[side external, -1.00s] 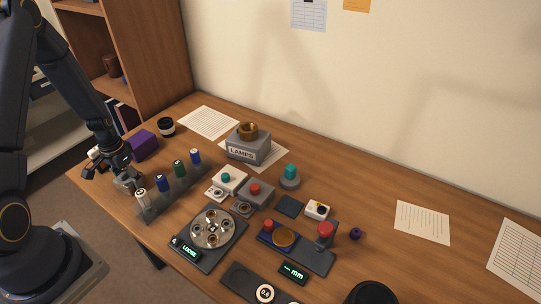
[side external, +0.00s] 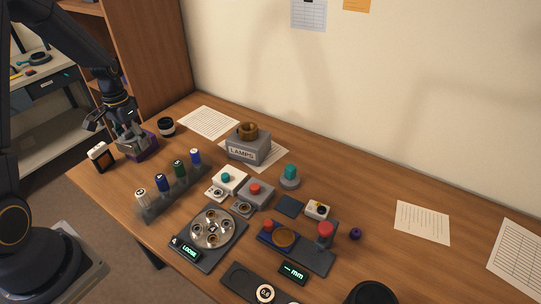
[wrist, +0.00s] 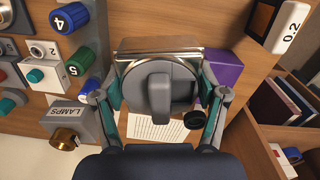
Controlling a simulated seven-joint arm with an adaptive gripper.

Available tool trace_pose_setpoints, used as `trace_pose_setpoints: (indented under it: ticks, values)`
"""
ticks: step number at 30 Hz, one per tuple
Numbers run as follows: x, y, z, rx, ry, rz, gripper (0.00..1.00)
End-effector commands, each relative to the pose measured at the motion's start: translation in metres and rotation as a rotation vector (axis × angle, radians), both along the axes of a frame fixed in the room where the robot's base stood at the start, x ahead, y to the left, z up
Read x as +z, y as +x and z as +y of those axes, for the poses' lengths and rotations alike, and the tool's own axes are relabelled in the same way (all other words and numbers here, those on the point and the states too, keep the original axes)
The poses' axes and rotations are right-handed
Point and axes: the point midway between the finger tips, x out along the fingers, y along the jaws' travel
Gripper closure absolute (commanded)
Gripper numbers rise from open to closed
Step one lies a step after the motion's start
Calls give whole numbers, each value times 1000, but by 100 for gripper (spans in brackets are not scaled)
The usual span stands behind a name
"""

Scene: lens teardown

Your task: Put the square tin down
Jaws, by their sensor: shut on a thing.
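The square tin (wrist: 130,53), metallic with a round grey lid and upright grip, is between the fingers of my gripper (wrist: 160,105) in the wrist view. The fingers are shut on it from both sides. In the side view my gripper (side external: 130,138) is at the back left of the desk, in front of the purple box (side external: 150,150), and the tin (side external: 134,148) shows only partly under the fingers. The purple box also shows beside the tin in the wrist view (wrist: 226,70). I cannot tell how high the tin is above the desk.
A dark block with a white top (side external: 101,155) stands left of my gripper. A dark round pot (side external: 166,127) is just right. A rack of coloured cylinders (side external: 174,192) lies in front. The LAMPS box (side external: 247,152) is farther right, and the wooden shelf (side external: 165,50) rises behind.

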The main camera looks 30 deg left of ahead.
Motion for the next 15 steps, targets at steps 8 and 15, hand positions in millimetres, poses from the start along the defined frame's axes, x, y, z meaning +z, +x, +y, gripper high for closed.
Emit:
trace_pose_setpoints:
  ticks: [8, 15]
  values:
    - [13, 67, -54, -155, 13, -23, 67]
    - [-5, 104, -56, -185, 12, -21, 67]
